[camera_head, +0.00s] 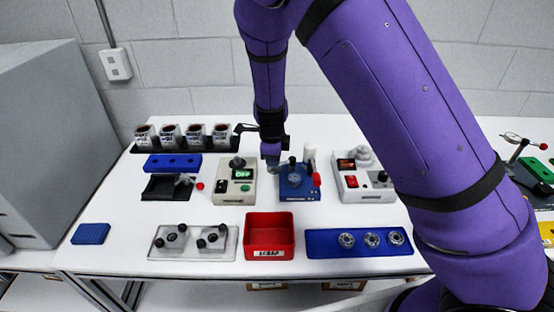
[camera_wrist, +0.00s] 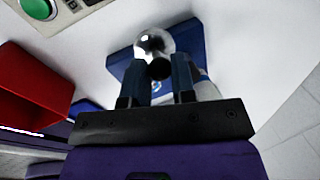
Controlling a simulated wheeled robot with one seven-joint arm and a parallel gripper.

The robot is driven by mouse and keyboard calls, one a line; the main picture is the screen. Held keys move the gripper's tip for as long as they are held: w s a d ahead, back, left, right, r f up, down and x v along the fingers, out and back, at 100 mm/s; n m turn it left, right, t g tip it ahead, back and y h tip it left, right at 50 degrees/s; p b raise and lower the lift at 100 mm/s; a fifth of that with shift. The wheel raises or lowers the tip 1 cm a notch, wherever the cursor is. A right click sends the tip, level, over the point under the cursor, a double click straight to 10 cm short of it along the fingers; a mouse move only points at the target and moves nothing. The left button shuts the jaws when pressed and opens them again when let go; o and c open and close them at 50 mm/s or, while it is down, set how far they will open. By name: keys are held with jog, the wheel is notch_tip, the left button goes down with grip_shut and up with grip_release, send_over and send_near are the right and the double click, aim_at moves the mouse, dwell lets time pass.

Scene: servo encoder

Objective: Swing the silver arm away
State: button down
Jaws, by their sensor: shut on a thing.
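The blue fixture (camera_head: 297,194) stands on the white table near the middle. It carries a silver round part, a red piece and a white cylinder. My gripper (camera_head: 272,160) is low over the fixture's back left side. In the wrist view my gripper (camera_wrist: 165,72) has its two fingers shut on a dark round knob (camera_wrist: 159,69). A shiny silver part (camera_wrist: 154,41) shows just past the knob, over the blue base (camera_wrist: 122,68). The silver arm itself is mostly hidden by the fingers, and I cannot tell how it joins the knob.
A beige meter box (camera_head: 234,195) with a green display is close on the left. A white box (camera_head: 364,192) is on the right. A red bin (camera_head: 269,236) stands in front, beside a blue tray (camera_head: 325,244) with silver rings. Several cups stand at the back left.

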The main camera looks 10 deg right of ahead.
jog(key=shift+w+a+m, duration=0.15)
jog(key=shift+w+m, duration=0.4)
jog(key=shift+m, duration=0.45)
jog(key=c, duration=0.9)
grip_release()
jog(key=shift+c, duration=0.2)
notch_tip(320, 180, up, 11)
jog(key=s+a, duration=0.1)
jog(key=shift+s+f, duration=0.2)
jog(key=shift+s, duration=0.15)
